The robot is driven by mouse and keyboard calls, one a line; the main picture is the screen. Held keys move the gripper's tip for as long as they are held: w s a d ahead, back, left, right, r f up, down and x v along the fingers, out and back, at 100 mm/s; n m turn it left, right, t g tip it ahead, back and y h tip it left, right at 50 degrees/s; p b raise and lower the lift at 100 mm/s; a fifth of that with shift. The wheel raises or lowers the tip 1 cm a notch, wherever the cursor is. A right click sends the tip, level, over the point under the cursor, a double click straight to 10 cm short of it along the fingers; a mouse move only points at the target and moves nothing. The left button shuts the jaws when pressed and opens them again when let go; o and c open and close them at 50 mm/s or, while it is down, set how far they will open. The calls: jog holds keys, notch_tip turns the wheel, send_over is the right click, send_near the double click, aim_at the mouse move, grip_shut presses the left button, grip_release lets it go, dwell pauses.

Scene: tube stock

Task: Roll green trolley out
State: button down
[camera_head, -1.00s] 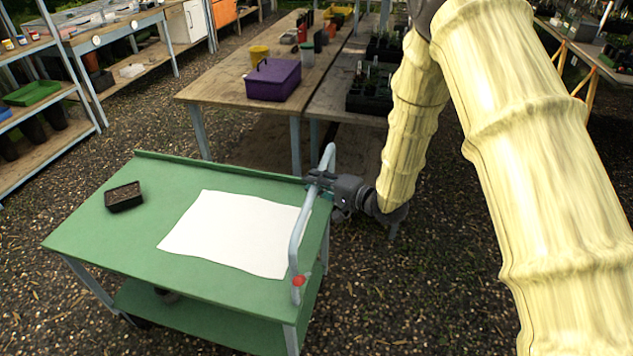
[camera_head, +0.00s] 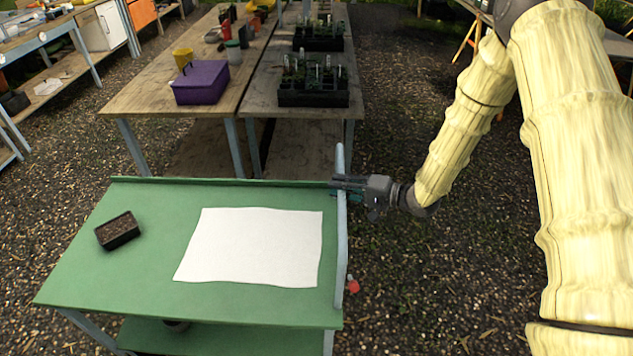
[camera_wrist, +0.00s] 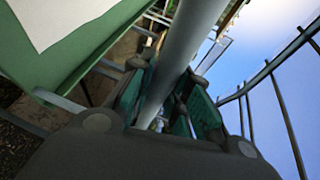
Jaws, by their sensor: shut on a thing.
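The green trolley (camera_head: 150,270) stands on the gravel at the left and centre of the head view, with a lower shelf (camera_head: 200,338) under its top. Its pale grey handle (camera_head: 341,240) rises along the right end. My gripper (camera_head: 345,186) is shut on the handle near its far end, reaching in from the right. In the wrist view the handle's bar (camera_wrist: 180,60) runs between the green finger pads (camera_wrist: 165,100). A white sheet (camera_head: 250,246) and a small black tray of soil (camera_head: 118,230) lie on the trolley's top. A red knob (camera_head: 353,286) shows near the handle's lower end.
Wooden tables stand behind the trolley, one with a purple box (camera_head: 201,83), the other with black seedling trays (camera_head: 313,92). Shelving and benches (camera_head: 80,40) line the left. Open gravel (camera_head: 430,290) lies right of the trolley.

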jog(key=shift+s+d, duration=0.15)
jog(key=shift+d, duration=1.1)
jog(key=shift+s+d, duration=0.15)
jog(key=shift+d, duration=1.05)
jog(key=c, duration=1.3)
grip_release()
jog(key=shift+d, duration=0.1)
jog(key=v, duration=1.1)
jog(key=shift+s+d+r, duration=0.1)
jog(key=shift+s+d, duration=0.05)
jog(key=shift+d, duration=0.2)
